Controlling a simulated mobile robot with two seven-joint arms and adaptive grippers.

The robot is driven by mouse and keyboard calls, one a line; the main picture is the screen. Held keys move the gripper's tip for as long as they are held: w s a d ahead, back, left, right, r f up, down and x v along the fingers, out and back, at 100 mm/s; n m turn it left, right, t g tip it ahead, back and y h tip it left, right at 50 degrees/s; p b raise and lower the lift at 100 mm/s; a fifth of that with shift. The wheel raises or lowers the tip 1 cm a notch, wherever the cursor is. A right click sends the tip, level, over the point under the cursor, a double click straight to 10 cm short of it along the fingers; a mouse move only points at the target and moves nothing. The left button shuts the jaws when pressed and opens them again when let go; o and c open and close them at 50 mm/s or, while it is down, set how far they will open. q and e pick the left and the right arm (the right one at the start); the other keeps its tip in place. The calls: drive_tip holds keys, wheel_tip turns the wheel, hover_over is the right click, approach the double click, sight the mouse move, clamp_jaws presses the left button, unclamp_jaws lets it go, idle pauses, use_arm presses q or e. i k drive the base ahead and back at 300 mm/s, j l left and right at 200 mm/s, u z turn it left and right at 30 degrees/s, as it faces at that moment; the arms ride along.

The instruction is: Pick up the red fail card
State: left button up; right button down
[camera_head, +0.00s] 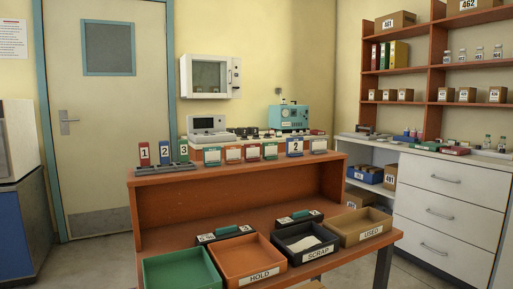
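A row of small cards stands along the top ledge of the brown workbench (200,182). Among them are a red-framed card (233,154) and another red-framed card (252,152), with a green-framed card (212,157) on their left and a second green-framed card (270,150) on their right. Their print is too small to read, so I cannot tell which is the fail card. Neither of my grippers shows in the head view.
On the bench's lower surface stand a green tray (184,255), an orange HOLD tray (284,270), a black SCRAP tray (293,258) and a tan tray (375,236). Numbered holders, including a red one (144,153), stand on the ledge's left. White drawers (445,205) stand at right.

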sight(252, 152)
drive_tip(key=i+l+z, duration=0.8)
drive_tip(key=z, duration=0.15)
drive_tip(key=i+l+z, duration=0.45)
drive_tip(key=i, duration=0.2)
drive_tip(key=i+z, duration=0.45)
drive_tip(key=i, duration=0.2)
drive_tip(key=i+u, duration=0.7)
drive_tip(key=i, duration=0.2)
drive_tip(key=i+l+u, duration=0.2)
drive_tip(key=i+u, duration=0.15)
drive_tip(key=i+j+u, duration=0.1)
drive_tip(key=i+u, duration=0.15)
drive_tip(key=u, duration=0.15)
drive_tip(key=i+u, duration=0.25)
drive_tip(key=u, duration=0.15)
drive_tip(key=i+u, duration=0.2)
drive_tip(key=u, duration=0.2)
drive_tip(key=i+l+u, duration=0.2)
drive_tip(key=u, duration=0.2)
drive_tip(key=i+u, duration=0.2)
drive_tip(key=u, duration=0.2)
drive_tip(key=i+u, duration=0.2)
drive_tip(key=u, duration=0.15)
drive_tip(key=i+l+u, duration=0.15)
drive_tip(key=u, duration=0.25)
drive_tip(key=i+l+u, duration=0.15)
drive_tip(key=u, duration=0.25)
